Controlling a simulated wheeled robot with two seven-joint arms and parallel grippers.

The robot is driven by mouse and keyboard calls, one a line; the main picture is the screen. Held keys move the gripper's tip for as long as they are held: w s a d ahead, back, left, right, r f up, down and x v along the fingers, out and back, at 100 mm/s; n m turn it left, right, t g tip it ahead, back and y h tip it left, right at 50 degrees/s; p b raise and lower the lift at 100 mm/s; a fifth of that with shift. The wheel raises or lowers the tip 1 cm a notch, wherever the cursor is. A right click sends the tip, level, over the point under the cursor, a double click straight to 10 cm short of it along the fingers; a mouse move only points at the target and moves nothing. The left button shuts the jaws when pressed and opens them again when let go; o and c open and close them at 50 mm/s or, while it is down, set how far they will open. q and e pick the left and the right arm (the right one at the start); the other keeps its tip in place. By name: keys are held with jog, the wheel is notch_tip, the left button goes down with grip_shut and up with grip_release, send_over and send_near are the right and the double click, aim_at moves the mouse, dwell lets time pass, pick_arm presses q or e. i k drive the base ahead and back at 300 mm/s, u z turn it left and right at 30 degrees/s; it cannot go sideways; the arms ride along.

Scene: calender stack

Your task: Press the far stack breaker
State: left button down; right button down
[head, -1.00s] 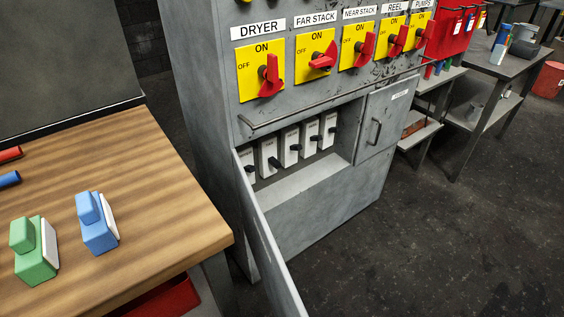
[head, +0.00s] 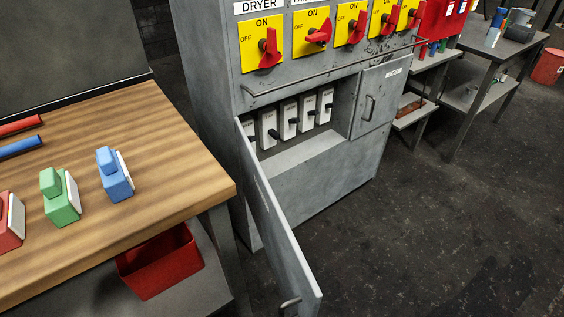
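The grey cabinet (head: 320,190) stands in the middle of the head view. Its lower left door (head: 275,220) hangs open toward me, showing a row of pale breakers with dark levers. The leftmost breaker is partly hidden by the door. The far stack switch's red handle is turned differently from the dryer switch's handle (head: 268,48). Neither of my grippers is in view.
A wooden bench (head: 130,185) with red, green and blue blocks is at the left, a red bin (head: 160,262) under its edge. A rail (head: 330,72) crosses the cabinet above the opening. The right cabinet door (head: 383,95) is shut. Floor at right is clear.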

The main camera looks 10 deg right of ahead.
aim_at(271, 132)
jog(key=k, duration=1)
jog(key=z, duration=0.65)
jog(key=i, duration=0.65)
jog(key=z, duration=0.95)
jog(key=i, duration=1.25)
jog(key=u, duration=0.85)
jog(key=i, duration=0.7)
jog(key=u, duration=0.7)
